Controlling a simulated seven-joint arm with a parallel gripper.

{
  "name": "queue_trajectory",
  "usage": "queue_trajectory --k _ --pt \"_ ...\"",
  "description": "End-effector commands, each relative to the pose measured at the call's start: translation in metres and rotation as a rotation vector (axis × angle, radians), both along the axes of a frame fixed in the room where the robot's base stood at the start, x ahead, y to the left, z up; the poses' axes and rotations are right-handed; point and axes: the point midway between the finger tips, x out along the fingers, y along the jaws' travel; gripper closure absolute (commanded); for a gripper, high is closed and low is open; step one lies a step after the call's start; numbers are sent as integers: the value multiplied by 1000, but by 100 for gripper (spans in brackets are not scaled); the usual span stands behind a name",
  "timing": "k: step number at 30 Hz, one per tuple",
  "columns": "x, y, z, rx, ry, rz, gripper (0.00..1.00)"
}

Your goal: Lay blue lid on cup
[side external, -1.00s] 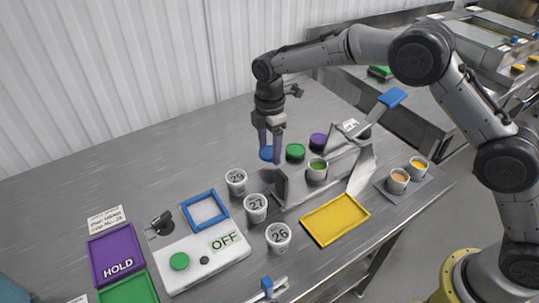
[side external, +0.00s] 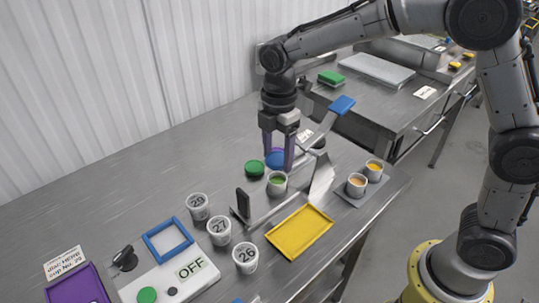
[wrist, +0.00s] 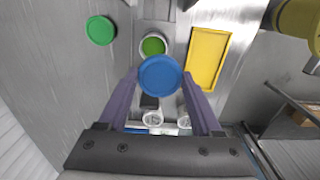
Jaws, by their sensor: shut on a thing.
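My gripper (side external: 278,164) is shut on the round blue lid (side external: 275,159), which lies level between the fingertips. In the wrist view the blue lid (wrist: 160,76) is held between both purple-grey fingers. A small cup with green contents (side external: 277,184) stands open on the metal stand, just below and in front of the lid in the side view. In the wrist view this cup (wrist: 152,45) shows just beyond the lid, its near rim close to or behind the lid's edge. The lid appears to be above the table; its exact height is hard to tell.
A metal stand with an upright dark plate (side external: 243,203) is close by. A yellow tray (side external: 299,232), numbered cups (side external: 219,231) and two filled cups (side external: 357,185) stand around.

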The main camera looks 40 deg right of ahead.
Motion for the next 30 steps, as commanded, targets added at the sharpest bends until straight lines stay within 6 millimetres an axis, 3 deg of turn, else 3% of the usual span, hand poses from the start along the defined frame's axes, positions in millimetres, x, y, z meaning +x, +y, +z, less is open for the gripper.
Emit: queue_trajectory --k 4,21,30 --pt "13 -14 -10 0 0 -1 85" --pt "12 -13 -47 0 -1 0 85" --pt "12 -13 -53 0 -1 0 85"
